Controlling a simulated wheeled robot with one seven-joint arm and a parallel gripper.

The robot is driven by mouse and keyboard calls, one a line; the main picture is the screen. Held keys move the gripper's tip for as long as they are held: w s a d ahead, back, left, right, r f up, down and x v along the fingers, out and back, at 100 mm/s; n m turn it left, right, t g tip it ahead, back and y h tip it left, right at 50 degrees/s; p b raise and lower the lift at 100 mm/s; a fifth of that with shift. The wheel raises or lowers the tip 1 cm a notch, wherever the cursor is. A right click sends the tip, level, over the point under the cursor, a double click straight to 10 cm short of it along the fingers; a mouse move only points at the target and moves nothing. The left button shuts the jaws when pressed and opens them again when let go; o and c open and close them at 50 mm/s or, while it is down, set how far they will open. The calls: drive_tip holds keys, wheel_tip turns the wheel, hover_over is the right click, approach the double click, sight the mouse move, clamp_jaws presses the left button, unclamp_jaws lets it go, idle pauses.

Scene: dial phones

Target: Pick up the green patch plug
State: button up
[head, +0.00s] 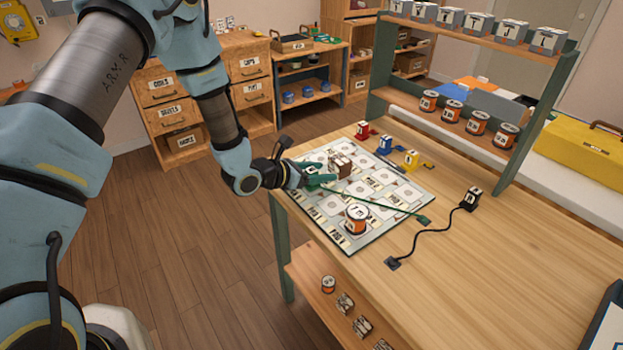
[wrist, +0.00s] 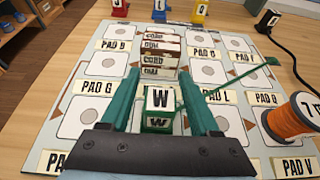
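The green patch plug (wrist: 158,122) has white W labels and stands on the pad board (wrist: 80,122). In the wrist view it sits between the two fingers of my gripper (wrist: 160,100), with a narrow gap on each side. My gripper is open around the plug, not visibly touching it. A thin green cord (wrist: 235,77) runs off to the right. In the head view my gripper (head: 309,178) is low over the left part of the board and mostly hides the plug. The cord (head: 375,200) ends at a green socket piece (head: 425,219) on the table.
A brown-and-white stack of labelled blocks (wrist: 162,60) stands just beyond the plug. An orange spool (head: 357,219) stands on the board to the right. Red (head: 362,130), blue (head: 385,146) and yellow (head: 411,159) plugs stand behind it. A black plug (head: 470,198) trails cord.

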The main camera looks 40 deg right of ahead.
clamp_jaws()
drive_tip(key=shift+r, duration=0.15)
idle(0.4)
